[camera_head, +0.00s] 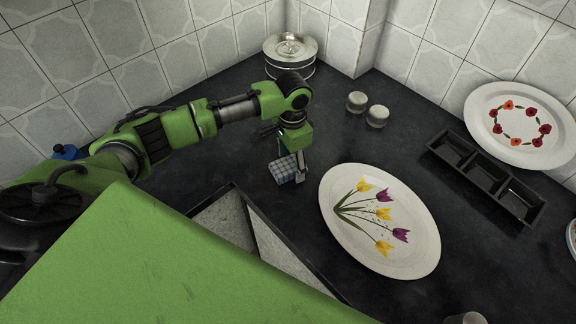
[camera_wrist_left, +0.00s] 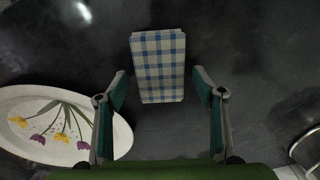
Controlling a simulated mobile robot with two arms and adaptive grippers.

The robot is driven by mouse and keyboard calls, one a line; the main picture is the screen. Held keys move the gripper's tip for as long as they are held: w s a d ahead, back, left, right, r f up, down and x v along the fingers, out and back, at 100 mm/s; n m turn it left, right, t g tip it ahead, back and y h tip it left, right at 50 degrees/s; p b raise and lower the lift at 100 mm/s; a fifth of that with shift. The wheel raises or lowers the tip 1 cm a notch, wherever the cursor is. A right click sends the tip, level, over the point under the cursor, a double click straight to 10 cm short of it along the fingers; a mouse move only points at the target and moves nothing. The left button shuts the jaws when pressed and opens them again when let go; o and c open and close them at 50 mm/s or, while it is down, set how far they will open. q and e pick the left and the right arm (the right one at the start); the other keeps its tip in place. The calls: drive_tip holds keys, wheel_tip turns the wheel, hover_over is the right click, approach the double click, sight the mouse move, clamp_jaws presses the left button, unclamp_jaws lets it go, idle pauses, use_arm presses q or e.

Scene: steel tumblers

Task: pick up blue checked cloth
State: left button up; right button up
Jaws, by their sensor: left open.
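The blue checked cloth (camera_head: 283,169) lies folded on the dark counter, to the left of the oval plate with tulips. My left gripper (camera_head: 294,170) is right over it in the head view and hides part of it. In the left wrist view, the cloth (camera_wrist_left: 159,68) is a blue and white folded rectangle. The open fingers of my left gripper (camera_wrist_left: 162,88) stand on either side of its near end, with a gap showing at each side. The right gripper is in neither view.
The oval tulip plate (camera_head: 387,262) lies just right of the cloth. A steel container (camera_head: 290,68) stands in the back corner. Two small shakers (camera_head: 366,108), a black three-part tray (camera_head: 484,175) and a flower plate (camera_head: 480,108) are farther right. A sink edge (camera_head: 262,238) is nearer.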

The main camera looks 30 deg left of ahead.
sight(282, 174)
use_arm(q)
drive_tip(key=c, duration=1)
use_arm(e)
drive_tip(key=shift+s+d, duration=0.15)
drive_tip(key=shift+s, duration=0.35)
use_arm(q)
drive_tip(key=shift+r, duration=0.1)
drive_tip(key=shift+c, duration=0.2)
drive_tip(key=shift+w+r, duration=0.1)
drive_tip(key=shift+r, duration=0.45)
drive_tip(key=s+r, duration=0.1)
drive_tip(key=r, duration=0.1)
drive_tip(key=s+r, duration=0.2)
drive_tip(key=s+r+b, duration=0.1)
drive_tip(key=r, duration=0.2)
drive_tip(key=shift+s+a, duration=0.25)
drive_tip(key=shift+s, duration=0.1)
drive_tip(key=s+r+b, duration=0.1)
drive_tip(key=s+r, duration=0.3)
drive_tip(key=s, duration=0.5)
drive_tip(key=shift+s+a+r, duration=0.25)
drive_tip(key=shift+a+r, duration=0.05)
drive_tip(key=shift+r, duration=0.05)
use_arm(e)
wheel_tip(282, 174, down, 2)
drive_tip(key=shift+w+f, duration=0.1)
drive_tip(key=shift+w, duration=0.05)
use_arm(q)
drive_tip(key=shift+o, duration=0.5)
drive_tip(key=shift+c, duration=0.6)
